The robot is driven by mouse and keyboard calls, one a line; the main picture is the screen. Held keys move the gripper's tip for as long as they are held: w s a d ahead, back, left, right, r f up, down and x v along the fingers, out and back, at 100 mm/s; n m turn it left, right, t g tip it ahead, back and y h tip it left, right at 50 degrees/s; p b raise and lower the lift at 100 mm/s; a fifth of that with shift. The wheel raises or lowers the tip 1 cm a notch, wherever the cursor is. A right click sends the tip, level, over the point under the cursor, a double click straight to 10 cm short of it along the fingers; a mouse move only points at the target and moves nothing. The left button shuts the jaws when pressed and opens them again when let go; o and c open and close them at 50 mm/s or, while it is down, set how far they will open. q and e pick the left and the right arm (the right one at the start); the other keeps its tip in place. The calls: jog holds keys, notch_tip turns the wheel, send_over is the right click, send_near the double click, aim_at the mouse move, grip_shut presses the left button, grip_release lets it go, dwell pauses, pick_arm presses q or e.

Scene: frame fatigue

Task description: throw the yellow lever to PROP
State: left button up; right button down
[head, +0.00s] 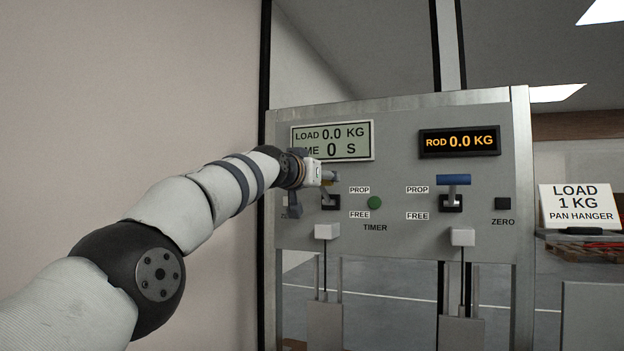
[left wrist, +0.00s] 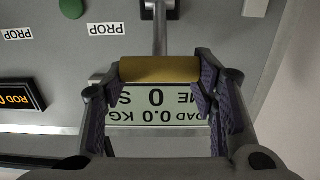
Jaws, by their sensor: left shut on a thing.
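The yellow lever (left wrist: 160,70) shows in the left wrist view as a yellow crossbar on a grey stem that comes from its slot at the top of that view. My left gripper (head: 318,180) is shut on this crossbar, with a finger at each end. In the head view the gripper mostly hides the handle above the dark slot plate (head: 331,202). The handle is up, about level with the PROP label (head: 359,190) and above the FREE label (head: 359,215). My right gripper is not in view.
A blue lever (head: 453,180) stands up to the right with its own labels. A green TIMER button (head: 375,202) is close to the right of the yellow lever. Displays (head: 365,140) and (head: 459,141) sit above. White blocks (head: 326,231) on rods are below.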

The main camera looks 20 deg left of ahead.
pick_arm(q)
jog(key=shift+s+r, duration=0.1)
jog(key=shift+r, duration=0.7)
jog(key=shift+c, duration=0.2)
jog(key=o, duration=1.5)
jog(key=shift+o, duration=1.1)
jog(key=shift+w+f, duration=0.25)
jog(key=shift+f, duration=0.05)
jog(key=shift+f, duration=0.2)
